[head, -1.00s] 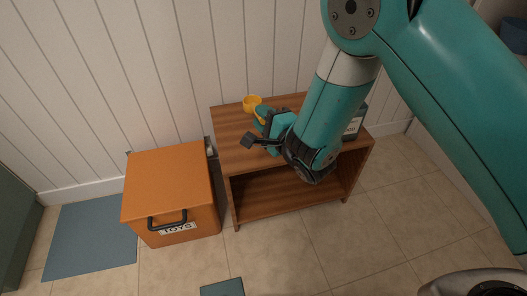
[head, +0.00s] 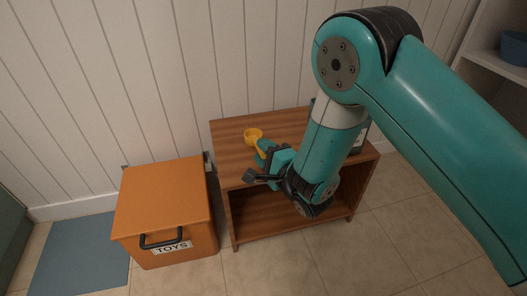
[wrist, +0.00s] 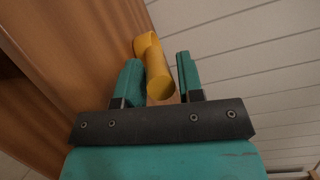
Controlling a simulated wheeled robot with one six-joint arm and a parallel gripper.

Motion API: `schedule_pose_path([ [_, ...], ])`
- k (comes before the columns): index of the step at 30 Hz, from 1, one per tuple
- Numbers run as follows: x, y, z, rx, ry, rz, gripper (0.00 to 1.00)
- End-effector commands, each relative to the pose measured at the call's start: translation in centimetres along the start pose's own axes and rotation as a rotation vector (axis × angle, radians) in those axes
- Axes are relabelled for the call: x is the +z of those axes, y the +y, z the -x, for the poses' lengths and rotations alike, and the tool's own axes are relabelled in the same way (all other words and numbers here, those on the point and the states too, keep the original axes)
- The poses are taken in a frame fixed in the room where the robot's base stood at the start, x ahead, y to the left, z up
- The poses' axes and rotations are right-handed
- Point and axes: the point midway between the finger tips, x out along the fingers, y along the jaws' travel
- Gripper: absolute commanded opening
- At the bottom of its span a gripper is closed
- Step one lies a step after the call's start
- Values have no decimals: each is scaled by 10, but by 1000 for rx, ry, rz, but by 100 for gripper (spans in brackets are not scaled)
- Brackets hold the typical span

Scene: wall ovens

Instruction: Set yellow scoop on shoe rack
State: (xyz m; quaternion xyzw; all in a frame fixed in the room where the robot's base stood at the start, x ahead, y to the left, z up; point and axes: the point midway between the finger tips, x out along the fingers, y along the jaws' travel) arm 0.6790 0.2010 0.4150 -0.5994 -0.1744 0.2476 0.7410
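The yellow scoop (head: 253,135) is at the shoe rack's wooden top (head: 228,152), near its back left part. Its round cup faces up in the head view; I cannot tell whether it rests fully on the wood. My gripper (head: 259,165) is over the rack top at the scoop's handle. In the wrist view the scoop handle (wrist: 160,75) lies between the two fingers of my gripper (wrist: 161,78). The fingers stand apart, with a narrow gap beside the handle on the right. The handle is close to the left finger.
An orange toy box (head: 165,205) with a black handle stands left of the rack. A dark labelled container (head: 360,138) stands on the rack's right side, partly behind my arm. A blue-grey mat (head: 80,255) lies at the left. White shelving (head: 485,70) is at the right.

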Motion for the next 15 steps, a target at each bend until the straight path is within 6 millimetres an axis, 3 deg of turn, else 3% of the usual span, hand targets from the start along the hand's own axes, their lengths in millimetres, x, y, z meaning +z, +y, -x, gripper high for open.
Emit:
schedule_pose_path([
  [2, 0, 0, 0, -1, 0, 0, 51],
  [11, 1, -3, 0, -1, 0, 0, 51],
  [15, 1, -4, 14, 4, 0, -2, 51],
])
